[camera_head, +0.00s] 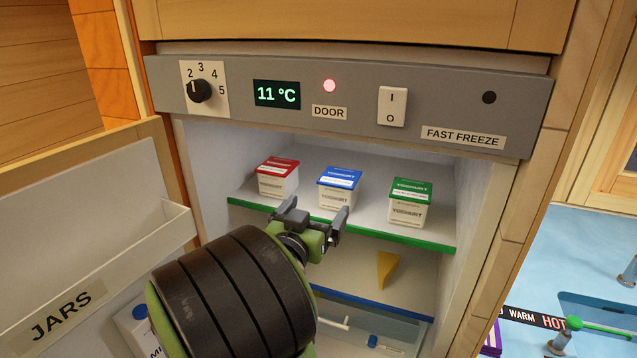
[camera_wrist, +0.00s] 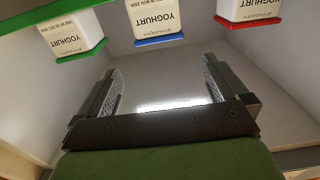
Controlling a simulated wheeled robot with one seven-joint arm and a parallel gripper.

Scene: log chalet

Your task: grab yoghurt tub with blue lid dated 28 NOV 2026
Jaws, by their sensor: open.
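The yoghurt tub with the blue lid (camera_head: 338,187) stands upright on the green-edged fridge shelf, between two other tubs. It also shows upside down at the top of the wrist view (camera_wrist: 156,18), where its small date line seems to read NOV 2026; the day is too small to read surely. My gripper (camera_head: 316,212) is open and empty, just in front of and below this tub, not touching it. In the wrist view the blue-lid tub lies beyond the gap between the fingers (camera_wrist: 162,72).
A red-lid tub (camera_head: 277,179) stands left and a green-lid tub (camera_head: 409,203) right on the shelf (camera_head: 440,244). A yellow wedge (camera_head: 387,268) lies on the shelf below. The open door with its JARS rack (camera_head: 130,253) is at left. The control panel (camera_head: 450,100) is above.

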